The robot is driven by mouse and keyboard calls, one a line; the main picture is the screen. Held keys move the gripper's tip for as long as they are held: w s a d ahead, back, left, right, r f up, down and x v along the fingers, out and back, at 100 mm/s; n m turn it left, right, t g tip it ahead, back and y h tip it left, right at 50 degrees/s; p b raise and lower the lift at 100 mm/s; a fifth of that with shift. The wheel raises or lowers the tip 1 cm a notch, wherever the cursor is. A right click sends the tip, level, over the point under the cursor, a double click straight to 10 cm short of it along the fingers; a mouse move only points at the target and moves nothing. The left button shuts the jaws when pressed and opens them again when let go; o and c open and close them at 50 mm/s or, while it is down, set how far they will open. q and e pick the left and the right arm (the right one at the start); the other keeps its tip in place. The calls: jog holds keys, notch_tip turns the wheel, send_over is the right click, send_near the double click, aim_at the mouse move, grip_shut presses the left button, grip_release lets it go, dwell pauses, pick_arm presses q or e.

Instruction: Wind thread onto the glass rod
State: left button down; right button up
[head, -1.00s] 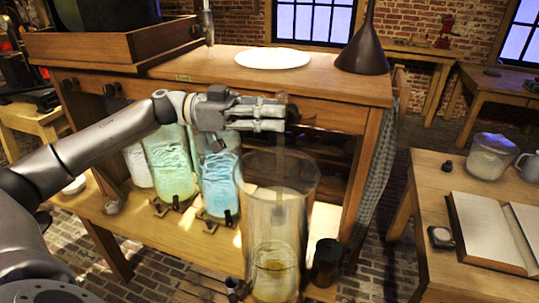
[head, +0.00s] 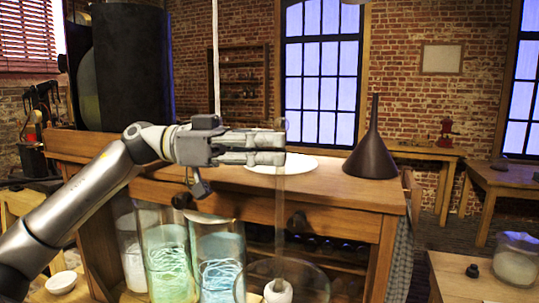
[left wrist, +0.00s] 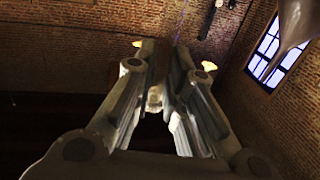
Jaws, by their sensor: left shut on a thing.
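A thin clear glass rod (head: 280,215) stands upright in the head view. My left gripper (head: 283,148) is shut on its upper part. A white lump (head: 278,291) sits around the rod's lower end, at the mouth of a large clear glass jar (head: 326,285). I cannot tell whether it is wound thread. The jar's lower part is cut off by the frame. In the left wrist view the fingers (left wrist: 160,88) close around something pale, too dark to make out. My right gripper is not in view.
Jars with green coils (head: 168,262) and blue coils (head: 220,265) stand left of the large jar. Behind are a wooden bench with a white plate (head: 292,165) and a dark funnel (head: 374,150). A thin white vertical line (head: 215,60) hangs above the bench.

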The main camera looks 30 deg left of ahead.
pick_arm(q)
notch_tip(320, 180, up, 8)
jog(key=p, duration=0.5)
jog(key=shift+f, duration=0.1)
